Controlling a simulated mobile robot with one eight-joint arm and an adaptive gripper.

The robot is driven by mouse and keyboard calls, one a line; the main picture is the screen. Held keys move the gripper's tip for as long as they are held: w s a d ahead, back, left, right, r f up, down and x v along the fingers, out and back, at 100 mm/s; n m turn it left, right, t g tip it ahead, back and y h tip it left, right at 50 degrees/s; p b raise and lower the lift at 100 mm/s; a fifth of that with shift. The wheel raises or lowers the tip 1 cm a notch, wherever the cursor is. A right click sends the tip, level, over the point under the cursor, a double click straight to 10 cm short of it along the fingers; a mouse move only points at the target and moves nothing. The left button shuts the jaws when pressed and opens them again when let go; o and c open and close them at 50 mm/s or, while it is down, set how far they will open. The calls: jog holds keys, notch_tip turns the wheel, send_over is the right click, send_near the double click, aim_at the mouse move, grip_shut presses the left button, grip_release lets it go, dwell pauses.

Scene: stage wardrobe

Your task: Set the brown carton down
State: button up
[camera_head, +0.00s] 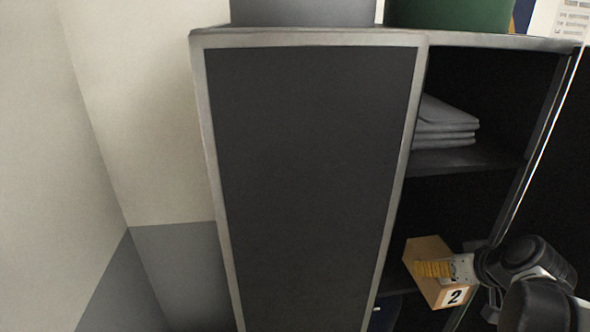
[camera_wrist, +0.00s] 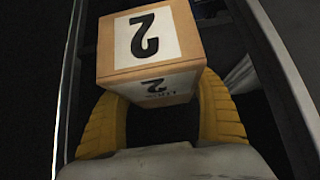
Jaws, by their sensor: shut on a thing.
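The brown carton (camera_head: 427,249) is a small box with a white label bearing a black "2". It is at the lower right of the head view, in front of or inside the lower open bay of the cabinet; I cannot tell how far in. My gripper (camera_head: 434,268) has yellow fingers and is shut on the carton. In the wrist view the carton (camera_wrist: 184,33) shows two labelled faces, with yellow fingers on either side of its near end (camera_wrist: 155,92). The carton's underside and whatever is below it are hidden.
The tall cabinet has a dark closed panel (camera_head: 310,180) at left and open shelves at right. A shelf board (camera_head: 470,159) holds a stack of folded grey cloths (camera_head: 445,125). A grey box (camera_head: 300,12) and a green container (camera_head: 450,14) stand on top. A dark blue item (camera_head: 385,314) is low down.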

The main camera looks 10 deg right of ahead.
jog(key=w, duration=0.5)
jog(key=w+p, duration=0.1)
jog(key=w, duration=1)
jog(key=shift+a, duration=0.25)
jog(key=shift+w+f+p, duration=0.15)
jog(key=shift+w+f, duration=0.2)
jog(key=shift+f, duration=0.55)
jog(key=shift+w+f+p, duration=0.15)
jog(key=shift+w+f, duration=0.2)
jog(key=shift+f, duration=0.5)
jog(key=shift+s+r, duration=0.1)
jog(key=shift+s, duration=0.05)
jog(key=o, duration=1.5)
jog(key=shift+c, duration=0.2)
jog(key=v, duration=1.2)
